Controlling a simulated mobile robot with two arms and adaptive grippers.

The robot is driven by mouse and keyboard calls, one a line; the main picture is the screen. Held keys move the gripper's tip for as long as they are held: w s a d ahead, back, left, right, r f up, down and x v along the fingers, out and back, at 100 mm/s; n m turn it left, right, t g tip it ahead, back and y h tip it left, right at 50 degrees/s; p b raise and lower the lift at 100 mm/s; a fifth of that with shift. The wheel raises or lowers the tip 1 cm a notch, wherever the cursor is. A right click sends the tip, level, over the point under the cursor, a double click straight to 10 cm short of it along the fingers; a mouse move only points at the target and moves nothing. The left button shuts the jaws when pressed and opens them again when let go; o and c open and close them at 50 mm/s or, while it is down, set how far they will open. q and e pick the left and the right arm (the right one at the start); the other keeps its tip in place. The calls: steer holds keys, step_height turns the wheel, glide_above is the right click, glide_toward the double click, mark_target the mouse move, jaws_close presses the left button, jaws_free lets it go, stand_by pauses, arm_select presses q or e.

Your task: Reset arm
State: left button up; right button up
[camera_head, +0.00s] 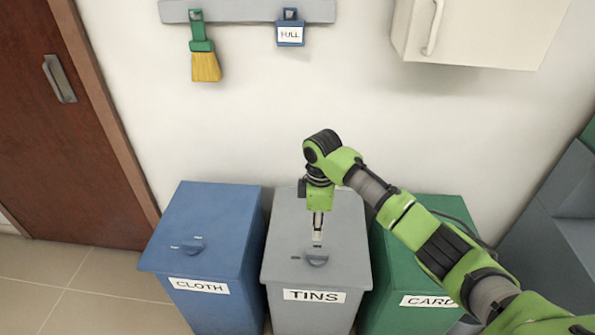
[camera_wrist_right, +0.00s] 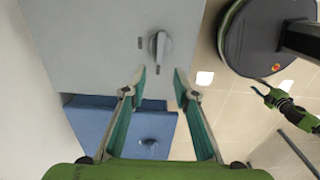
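My right arm comes in from the right in the head view. Its gripper (camera_head: 318,236) points down over the grey bin (camera_head: 300,270) labelled TINS, near the lid's knob (camera_head: 317,260). In the wrist view this gripper (camera_wrist_right: 161,82) is open, its two green-padded fingers spread with nothing between them. The grey lid and its knob (camera_wrist_right: 158,46) lie beyond the fingertips, and the gripper appears apart from them. In the wrist view a small green gripper (camera_wrist_right: 268,95), seemingly my left one, shows at the right; its finger state is too small to tell. It is not in the head view.
A blue bin (camera_head: 205,230) labelled CLOTH stands left of the grey one, a green bin (camera_head: 405,300) labelled CARD right. A brush (camera_head: 204,62) and a blue dustpan-like item (camera_head: 290,32) hang on the wall rail. A white cabinet (camera_head: 480,30) hangs upper right; a brown door (camera_head: 70,130) is left.

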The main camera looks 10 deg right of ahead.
steer(key=s+a+f+m+y, duration=0.1)
steer(key=s+a+f, duration=0.15)
steer(key=s, duration=0.25)
steer(key=s+a+f+m+t, duration=0.1)
steer(key=s+a+f+m, duration=0.1)
steer(key=s+f, duration=0.25)
steer(key=s+a+f+m+y, duration=0.1)
steer(key=s+a+f, duration=0.15)
steer(key=s, duration=0.25)
steer(key=s+d+r+m+t+h, duration=0.1)
steer(key=s+d+r+m, duration=0.1)
steer(key=s+d+m, duration=0.55)
steer(key=s+d+r+m+t+h, duration=0.15)
steer(key=s+d, duration=0.25)
steer(key=s, duration=0.6)
step_height(320, 180, down, 26)
steer(key=s+g, duration=0.1)
steer(key=s, duration=0.1)
steer(key=s+d+f+g, duration=0.1)
steer(key=s+d+f, duration=0.1)
steer(key=s+f, duration=1.3)
steer(key=shift+s+d+f, duration=0.25)
steer(key=shift+s+f, duration=0.1)
steer(key=shift+s, duration=0.7)
